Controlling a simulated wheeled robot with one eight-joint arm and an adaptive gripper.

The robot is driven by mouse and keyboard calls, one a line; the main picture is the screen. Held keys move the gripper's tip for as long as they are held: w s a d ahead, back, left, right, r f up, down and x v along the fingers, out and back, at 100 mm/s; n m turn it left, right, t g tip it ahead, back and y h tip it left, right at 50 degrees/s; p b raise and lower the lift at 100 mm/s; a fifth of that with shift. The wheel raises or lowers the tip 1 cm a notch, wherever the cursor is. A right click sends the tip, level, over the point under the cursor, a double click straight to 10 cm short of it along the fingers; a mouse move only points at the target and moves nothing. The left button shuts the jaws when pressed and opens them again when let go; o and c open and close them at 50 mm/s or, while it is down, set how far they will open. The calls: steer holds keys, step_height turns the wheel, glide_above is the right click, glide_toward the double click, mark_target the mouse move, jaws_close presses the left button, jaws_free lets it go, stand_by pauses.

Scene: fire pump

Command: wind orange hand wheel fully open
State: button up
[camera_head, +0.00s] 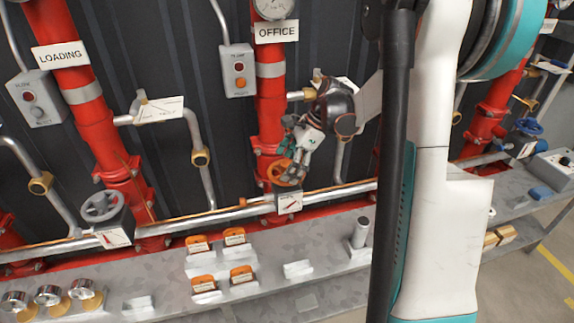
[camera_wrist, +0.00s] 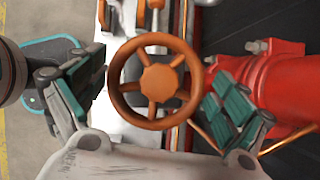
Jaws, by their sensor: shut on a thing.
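The orange hand wheel (camera_head: 281,174) sits on the silver pipe at the foot of the red OFFICE pipe, partly covered by my gripper in the head view. In the wrist view the wheel (camera_wrist: 160,83) faces me, with its round hub and spokes in plain sight. My gripper (camera_head: 297,163) is at the wheel from above and to the right. In the wrist view its two teal-padded fingers (camera_wrist: 155,95) stand on opposite sides of the rim, shut on the wheel. A white indicator plate (camera_head: 289,203) with a red pointer is just below the wheel.
A grey hand wheel (camera_head: 101,206) stands left at the LOADING pipe (camera_head: 80,95). A grey button box (camera_head: 238,70) hangs above left of my gripper. A blue wheel (camera_head: 528,127) is at right.

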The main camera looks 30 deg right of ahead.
steer(key=shift+f+n, duration=0.1)
steer(key=shift+n, duration=0.2)
steer(key=n+g, duration=0.2)
steer(key=n, duration=0.2)
steer(key=shift+y, duration=0.3)
steer(key=n+g, duration=0.2)
steer(key=n, duration=0.2)
steer(key=o, duration=1)
steer(key=shift+w, duration=0.1)
